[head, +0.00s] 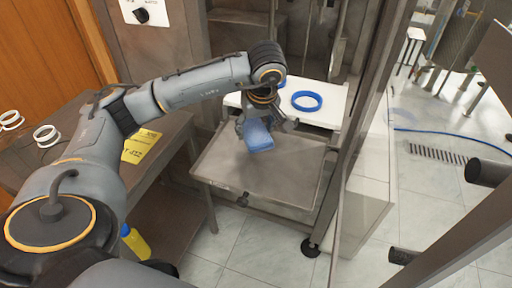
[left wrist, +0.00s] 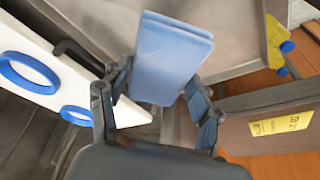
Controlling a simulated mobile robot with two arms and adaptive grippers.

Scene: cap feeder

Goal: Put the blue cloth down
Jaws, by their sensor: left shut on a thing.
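The blue cloth (head: 257,136) is a folded light-blue block held in my left gripper (head: 268,122). In the left wrist view the cloth (left wrist: 170,60) stands out from between the two fingers of my left gripper (left wrist: 155,95), which is shut on it. In the head view the gripper and cloth are over the back part of a grey metal tray-like shelf (head: 270,178). I cannot tell whether the cloth touches the surface. My right gripper is not in view.
A white board (head: 335,112) behind the shelf carries a blue ring (head: 306,101), with another partly hidden. A side table (head: 70,150) at left holds a yellow label (head: 140,146) and white rings (head: 46,135). A yellow bottle (head: 135,243) stands below. The shelf's front is clear.

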